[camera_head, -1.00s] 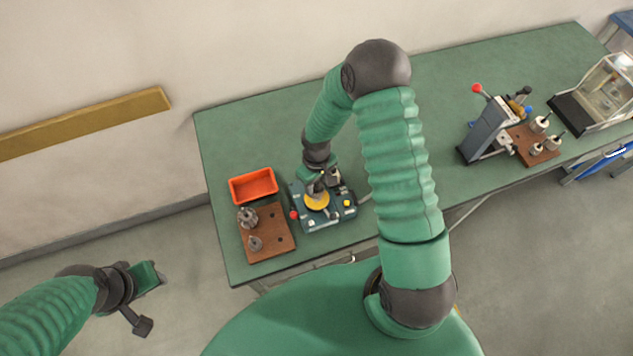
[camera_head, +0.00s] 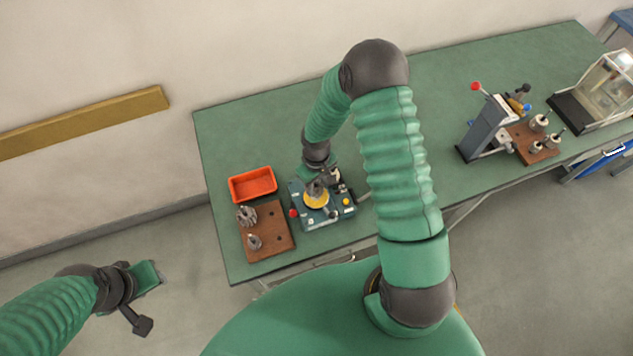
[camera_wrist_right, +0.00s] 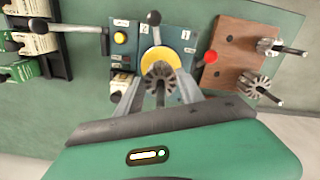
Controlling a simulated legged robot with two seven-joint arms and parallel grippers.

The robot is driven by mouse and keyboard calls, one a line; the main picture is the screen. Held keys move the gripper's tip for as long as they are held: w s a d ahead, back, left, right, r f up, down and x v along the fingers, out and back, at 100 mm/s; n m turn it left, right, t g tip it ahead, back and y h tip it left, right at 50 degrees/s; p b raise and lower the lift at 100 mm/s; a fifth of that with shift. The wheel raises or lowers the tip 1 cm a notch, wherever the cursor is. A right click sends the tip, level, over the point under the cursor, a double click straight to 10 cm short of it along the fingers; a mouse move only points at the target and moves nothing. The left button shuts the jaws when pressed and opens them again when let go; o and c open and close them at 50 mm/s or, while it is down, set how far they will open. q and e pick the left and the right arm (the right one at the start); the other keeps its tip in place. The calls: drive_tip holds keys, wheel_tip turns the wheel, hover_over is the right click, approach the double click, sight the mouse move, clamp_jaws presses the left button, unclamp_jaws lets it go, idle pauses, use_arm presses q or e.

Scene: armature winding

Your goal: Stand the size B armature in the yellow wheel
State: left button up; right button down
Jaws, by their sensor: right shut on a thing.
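The yellow wheel (camera_head: 316,203) lies on top of a blue-green machine (camera_head: 339,212); it also shows in the right wrist view (camera_wrist_right: 176,56). My right gripper (camera_wrist_right: 160,86) is shut on a grey slotted armature (camera_wrist_right: 160,69), with its shaft toward the camera. The armature is over the wheel's middle and hides part of it; I cannot tell whether it touches or sits in the wheel. In the head view my right gripper (camera_head: 315,188) hides most of it. No size letter is readable on it. My left gripper (camera_head: 148,299) is away from the table, over the floor, with nothing visible in it.
A brown board (camera_head: 273,240) beside the machine holds two other armatures (camera_head: 246,215). An orange bin (camera_head: 253,184) stands behind it. The machine has a red knob (camera_wrist_right: 211,57) and a black-knobbed lever (camera_wrist_right: 154,19) near the wheel. A grey press (camera_head: 487,130) stands far right.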

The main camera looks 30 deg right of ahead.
drive_tip(key=shift+f+b, duration=0.8)
drive_tip(key=shift+f, duration=0.35)
drive_tip(key=c, duration=0.7)
unclamp_jaws()
drive_tip(key=shift+o, duration=0.2)
drive_tip(key=shift+r, duration=0.1)
drive_tip(key=shift+r+p, duration=1.95)
drive_tip(key=shift+r, duration=0.25)
